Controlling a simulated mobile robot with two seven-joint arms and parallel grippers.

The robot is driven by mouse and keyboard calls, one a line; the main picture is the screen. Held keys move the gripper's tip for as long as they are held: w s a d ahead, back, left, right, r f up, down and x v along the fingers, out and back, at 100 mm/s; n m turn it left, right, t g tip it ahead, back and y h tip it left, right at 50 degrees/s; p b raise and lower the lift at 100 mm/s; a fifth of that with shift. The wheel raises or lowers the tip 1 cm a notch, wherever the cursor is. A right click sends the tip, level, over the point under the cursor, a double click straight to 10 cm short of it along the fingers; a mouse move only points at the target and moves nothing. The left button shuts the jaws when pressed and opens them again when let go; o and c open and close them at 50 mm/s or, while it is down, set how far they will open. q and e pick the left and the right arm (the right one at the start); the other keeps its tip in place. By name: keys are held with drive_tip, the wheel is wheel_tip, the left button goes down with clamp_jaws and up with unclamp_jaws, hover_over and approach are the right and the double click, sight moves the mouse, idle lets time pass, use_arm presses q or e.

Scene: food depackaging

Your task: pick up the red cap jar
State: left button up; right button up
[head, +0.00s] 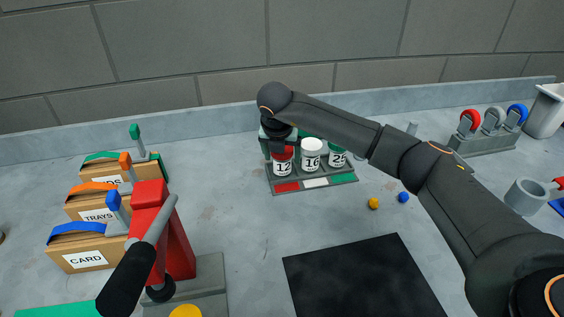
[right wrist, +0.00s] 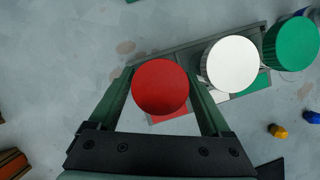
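The red cap jar (head: 283,164), labelled 12, stands upright in the left slot of a grey rack (head: 315,185) in the head view. In the right wrist view its round red cap (right wrist: 160,87) lies between the fingers of my right gripper (right wrist: 161,95). This gripper points down from above; in the head view (head: 278,141) it covers part of the cap. The fingers are spread, one on each side of the cap; I cannot tell whether they touch it. My left gripper is not in view.
A white cap jar (head: 312,155) stands right beside the red one, then a green cap jar (head: 338,157). A yellow piece (head: 373,203) and a blue piece (head: 404,197) lie to the right. A black mat (head: 360,280) is in front. A red lever device (head: 172,235) stands left.

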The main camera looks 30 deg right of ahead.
drive_tip(key=c, duration=1)
drive_tip(key=shift+r, duration=0.15)
drive_tip(key=shift+c, duration=0.2)
drive_tip(key=shift+r, duration=0.3)
wheel_tip(320, 180, up, 2)
drive_tip(key=shift+b, duration=0.65)
drive_tip(key=s+a+r+b, duration=0.1)
drive_tip(key=s+a+r, duration=0.3)
drive_tip(key=s+r, duration=0.6)
drive_tip(key=s, duration=0.3)
drive_tip(key=shift+s+a, duration=0.2)
